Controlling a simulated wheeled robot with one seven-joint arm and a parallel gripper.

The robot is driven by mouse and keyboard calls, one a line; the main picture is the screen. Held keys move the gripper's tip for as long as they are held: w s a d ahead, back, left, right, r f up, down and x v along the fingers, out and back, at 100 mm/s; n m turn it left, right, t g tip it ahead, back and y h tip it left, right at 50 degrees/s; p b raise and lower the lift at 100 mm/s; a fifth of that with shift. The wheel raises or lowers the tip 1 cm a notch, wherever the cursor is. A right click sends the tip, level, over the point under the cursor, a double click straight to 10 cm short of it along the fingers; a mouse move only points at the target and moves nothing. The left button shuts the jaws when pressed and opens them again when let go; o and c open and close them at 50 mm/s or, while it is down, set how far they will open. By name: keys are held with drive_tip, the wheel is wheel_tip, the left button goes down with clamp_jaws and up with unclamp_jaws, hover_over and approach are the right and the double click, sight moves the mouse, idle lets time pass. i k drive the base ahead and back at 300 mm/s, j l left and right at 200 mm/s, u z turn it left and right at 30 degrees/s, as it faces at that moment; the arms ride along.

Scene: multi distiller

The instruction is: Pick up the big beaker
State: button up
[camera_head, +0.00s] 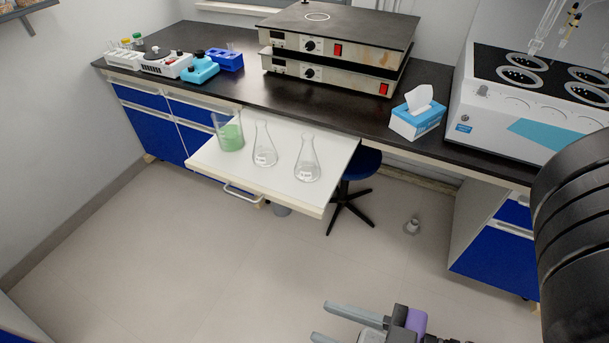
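The big beaker (230,134) is a clear glass holding green contents. It stands upright at the left back of a pulled-out white drawer shelf (232,171), close to the dark bench. My gripper (325,322) shows at the bottom of the view, far in front of the shelf and lower in the picture. Its two grey fingers are spread apart with nothing between them, and it is well away from the beaker. The rest of my gripper is partly cut off by the frame edge.
Two conical flasks (264,148) (307,163) stand right of the beaker on the shelf. Hot plates (335,50), a tissue box (416,118) and a distiller (520,105) stand on the bench. A stool (357,165) is beneath.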

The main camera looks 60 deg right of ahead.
sight(226, 119)
drive_tip(key=i+j+z, duration=0.35)
drive_tip(key=i+j, duration=0.15)
drive_tip(key=i+j+z, duration=0.3)
drive_tip(key=i+j, duration=0.35)
drive_tip(key=i+l, duration=0.1)
drive_tip(key=l, duration=0.25)
drive_tip(key=i+l, duration=0.1)
drive_tip(key=l, duration=0.2)
